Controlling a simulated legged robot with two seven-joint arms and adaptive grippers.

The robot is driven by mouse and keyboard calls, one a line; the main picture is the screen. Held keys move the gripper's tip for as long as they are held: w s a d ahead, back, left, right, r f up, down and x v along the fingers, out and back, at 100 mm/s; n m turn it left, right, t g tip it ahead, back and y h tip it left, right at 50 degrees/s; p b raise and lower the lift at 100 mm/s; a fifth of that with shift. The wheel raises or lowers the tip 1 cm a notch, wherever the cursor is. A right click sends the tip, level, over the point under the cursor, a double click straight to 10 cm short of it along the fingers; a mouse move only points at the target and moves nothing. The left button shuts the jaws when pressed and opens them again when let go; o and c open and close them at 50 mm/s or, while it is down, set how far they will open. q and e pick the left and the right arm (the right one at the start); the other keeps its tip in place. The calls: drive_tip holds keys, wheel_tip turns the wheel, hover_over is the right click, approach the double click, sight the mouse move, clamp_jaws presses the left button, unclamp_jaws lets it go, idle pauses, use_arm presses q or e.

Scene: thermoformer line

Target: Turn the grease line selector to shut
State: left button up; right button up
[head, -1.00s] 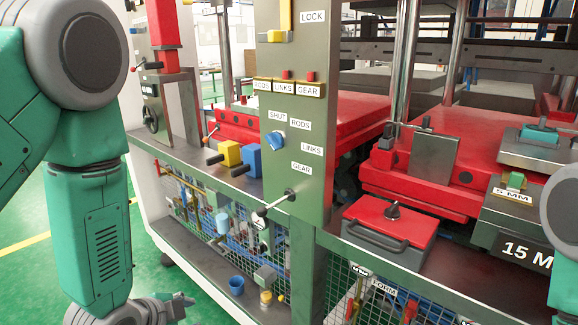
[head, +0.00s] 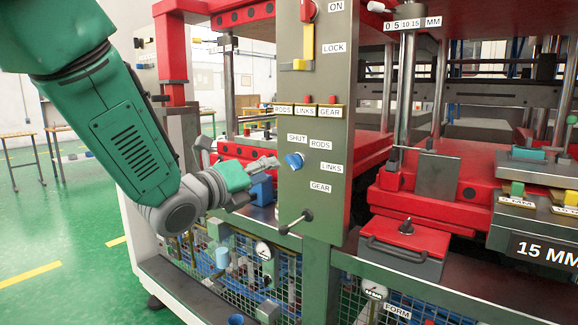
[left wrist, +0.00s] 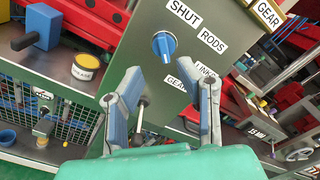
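The grease line selector is a blue knob (head: 294,160) on the green-grey panel (head: 322,215). The labels SHUT (head: 297,138), RODS, LINKS and GEAR stand around it, with SHUT at its upper side. It also shows in the left wrist view (left wrist: 164,46), ahead of the fingers; I cannot tell surely which label it points at. My left gripper (head: 270,163) is just left of the knob in the head view. In the left wrist view its fingers (left wrist: 171,78) are spread with nothing between them, apart from the knob. My right gripper is not in view.
Yellow-framed tags (head: 308,110) are above. A red-lidded box (head: 405,237) stands at right.

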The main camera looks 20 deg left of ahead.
sight(290, 164)
use_arm(q)
drive_tip(key=x, duration=0.7)
drive_tip(key=shift+s+d, duration=0.15)
drive_tip(key=shift+d, duration=0.25)
drive_tip(key=shift+w+d, duration=0.25)
drive_tip(key=shift+d, duration=0.15)
drive_tip(key=shift+a, duration=0.45)
drive_tip(key=shift+a+f, duration=0.1)
drive_tip(key=shift+a, duration=0.25)
clamp_jaws()
drive_tip(key=shift+d, duration=0.15)
